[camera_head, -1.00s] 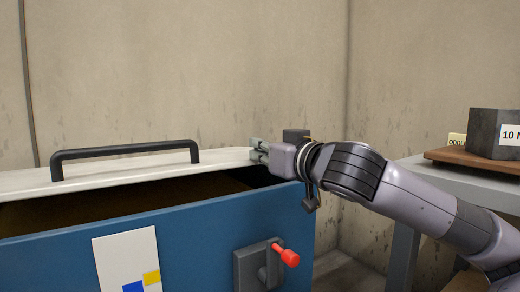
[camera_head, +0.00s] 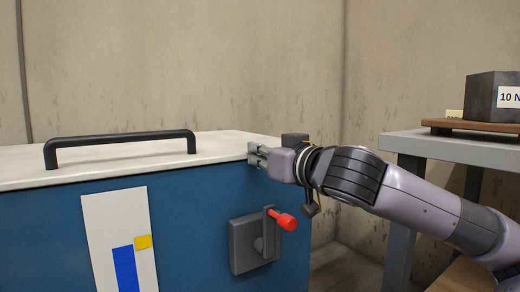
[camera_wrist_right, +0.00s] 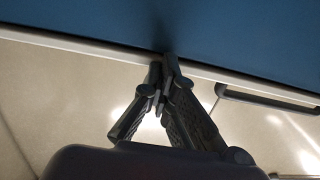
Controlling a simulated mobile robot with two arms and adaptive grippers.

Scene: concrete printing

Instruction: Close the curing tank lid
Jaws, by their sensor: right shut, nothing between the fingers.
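The curing tank (camera_head: 200,215) is a blue box at the left of the head view. Its white lid (camera_head: 110,163) lies flat along the tank's top edge, with no gap visible at the front. A black bar handle (camera_head: 120,137) stands on the lid. My right gripper (camera_head: 254,156) is shut and empty at the lid's front right edge. In the right wrist view its closed fingertips (camera_wrist_right: 165,65) are at the pale lid's edge beside the blue tank wall (camera_wrist_right: 240,30). My left gripper is not in view.
A grey latch with a red knob (camera_head: 284,221) sticks out from the tank's front. A white panel with blue and yellow patches (camera_head: 105,235) is beside it. At right, a grey table (camera_head: 455,148) holds a dark weight (camera_head: 490,95) on a wooden board.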

